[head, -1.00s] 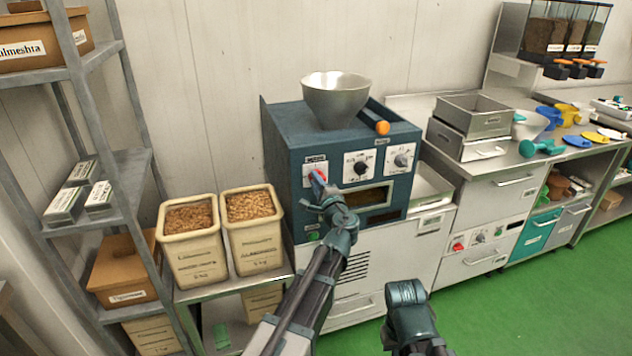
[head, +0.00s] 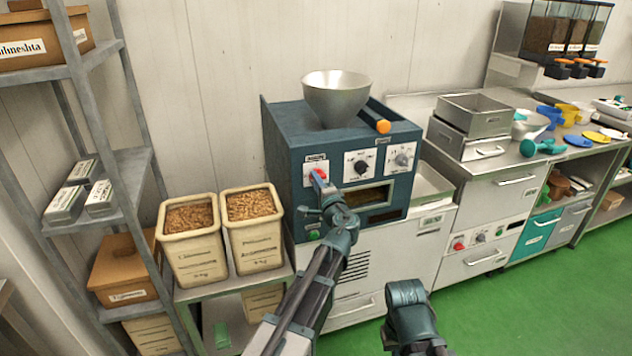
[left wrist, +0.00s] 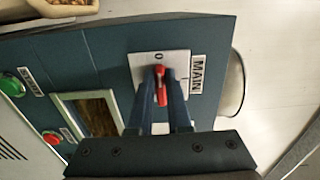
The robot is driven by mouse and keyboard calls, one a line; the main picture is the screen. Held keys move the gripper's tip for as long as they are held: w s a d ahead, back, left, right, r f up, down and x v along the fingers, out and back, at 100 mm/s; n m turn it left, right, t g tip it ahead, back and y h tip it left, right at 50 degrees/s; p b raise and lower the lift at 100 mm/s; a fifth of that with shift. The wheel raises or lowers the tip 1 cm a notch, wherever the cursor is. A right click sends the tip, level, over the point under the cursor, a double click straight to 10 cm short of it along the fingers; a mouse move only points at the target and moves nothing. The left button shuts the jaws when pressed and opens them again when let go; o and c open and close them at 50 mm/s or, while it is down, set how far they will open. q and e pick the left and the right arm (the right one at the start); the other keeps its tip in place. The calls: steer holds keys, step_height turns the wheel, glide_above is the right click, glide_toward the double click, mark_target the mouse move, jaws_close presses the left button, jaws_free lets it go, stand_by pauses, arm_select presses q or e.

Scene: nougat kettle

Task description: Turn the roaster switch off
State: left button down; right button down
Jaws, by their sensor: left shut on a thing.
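The roaster (head: 285,140) is a dark blue cabinet with a metal funnel on top. Its main switch is a red handle (left wrist: 161,86) on a white plate (left wrist: 143,72) labelled MAIN, at the left of the front panel. The switch also shows in the head view (head: 319,173). My left gripper (left wrist: 160,92) is shut on the red handle, one finger on each side. In the left wrist view one end of the handle lies by the "0" mark, and the other plate mark is off to its side.
Two more dials (head: 359,166) sit right of the switch, above a dark window. A green button (left wrist: 14,84) and a red button (left wrist: 51,137) are lower down. Nut bins (head: 254,232) stand left of the roaster. Green floor is clear at the right.

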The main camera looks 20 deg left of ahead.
arm_select(q)
steer(key=c, duration=0.9)
jaws_free()
steer(key=shift+o, duration=0.2)
steer(key=shift+s, duration=0.1)
steer(key=v, duration=1.3)
steer(key=shift+s+d, duration=0.2)
steer(key=shift+s, duration=0.1)
